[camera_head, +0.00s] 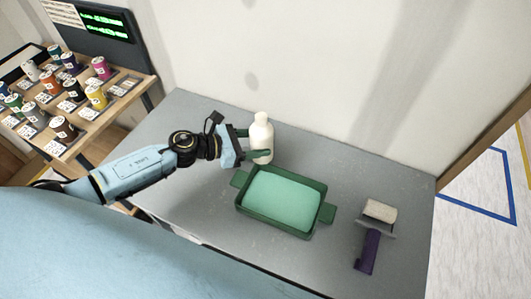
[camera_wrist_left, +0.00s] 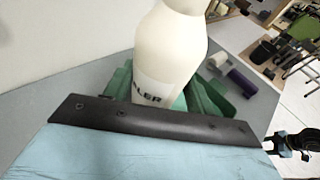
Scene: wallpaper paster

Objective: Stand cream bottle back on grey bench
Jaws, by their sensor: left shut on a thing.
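The cream bottle (camera_head: 261,138) is upright at the back of the grey bench (camera_head: 190,108), near the wall. My left gripper (camera_head: 258,143) is shut on it, with green fingers on its body. In the left wrist view the bottle (camera_wrist_left: 172,50) fills the middle, with part of a dark label showing low on it. Its base is hidden there behind the gripper's dark edge. I cannot tell whether the base touches the bench.
A green tray (camera_head: 246,207) with pale green contents stands just in front of the bottle. A roller with a purple handle (camera_head: 367,251) lies to the right. A wooden rack (camera_head: 135,82) of coloured spools is at the left. The bench's right side has clear room.

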